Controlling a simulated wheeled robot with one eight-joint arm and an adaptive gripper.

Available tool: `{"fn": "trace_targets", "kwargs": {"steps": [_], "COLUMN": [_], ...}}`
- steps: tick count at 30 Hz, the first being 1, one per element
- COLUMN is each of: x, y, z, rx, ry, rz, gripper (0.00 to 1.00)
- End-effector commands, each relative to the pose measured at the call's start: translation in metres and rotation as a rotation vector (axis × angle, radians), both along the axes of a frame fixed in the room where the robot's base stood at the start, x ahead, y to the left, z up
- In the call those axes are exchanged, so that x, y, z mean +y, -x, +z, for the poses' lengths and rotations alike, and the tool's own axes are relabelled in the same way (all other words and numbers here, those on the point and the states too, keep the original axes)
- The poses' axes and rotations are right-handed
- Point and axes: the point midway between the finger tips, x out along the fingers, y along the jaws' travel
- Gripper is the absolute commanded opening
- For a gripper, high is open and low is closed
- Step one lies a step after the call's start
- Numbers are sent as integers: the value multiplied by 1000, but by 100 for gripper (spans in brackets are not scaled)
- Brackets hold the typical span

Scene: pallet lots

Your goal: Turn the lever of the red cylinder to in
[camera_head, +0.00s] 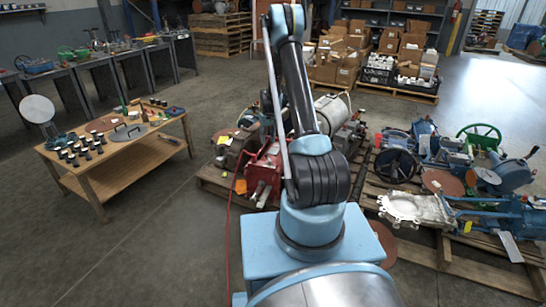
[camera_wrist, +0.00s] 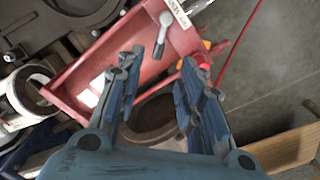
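The red body (camera_wrist: 120,65) fills the upper middle of the wrist view, with a white label on its upper right edge. A small silver lever (camera_wrist: 161,38) stands on its face, with a round pivot end at the top and its arm pointing down. My gripper (camera_wrist: 160,62) is open and empty, its two blue fingers apart on either side below the lever and not touching it. In the head view the red body (camera_head: 265,168) sits on the middle pallet, partly behind my arm. The lever and my gripper cannot be made out there.
Pallet wood (camera_wrist: 285,150) and a thin red hose (camera_wrist: 237,45) lie at the wrist view's right. A pallet of machine parts (camera_head: 445,240) stands right, a wooden workbench (camera_head: 135,170) left. Bare floor lies between bench and middle pallet.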

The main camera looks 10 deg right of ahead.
Motion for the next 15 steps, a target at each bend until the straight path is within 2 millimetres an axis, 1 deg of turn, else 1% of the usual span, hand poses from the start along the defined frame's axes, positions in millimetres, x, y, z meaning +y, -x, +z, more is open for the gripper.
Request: {"fn": "trace_targets", "kwargs": {"steps": [1, 3, 15], "x": [0, 1, 2], "y": [0, 0, 0], "z": [-9, -21, -81], "rx": [0, 0, 0], "ry": [0, 0, 0], "rz": [0, 0, 0], "gripper": [35, 35, 35]}}
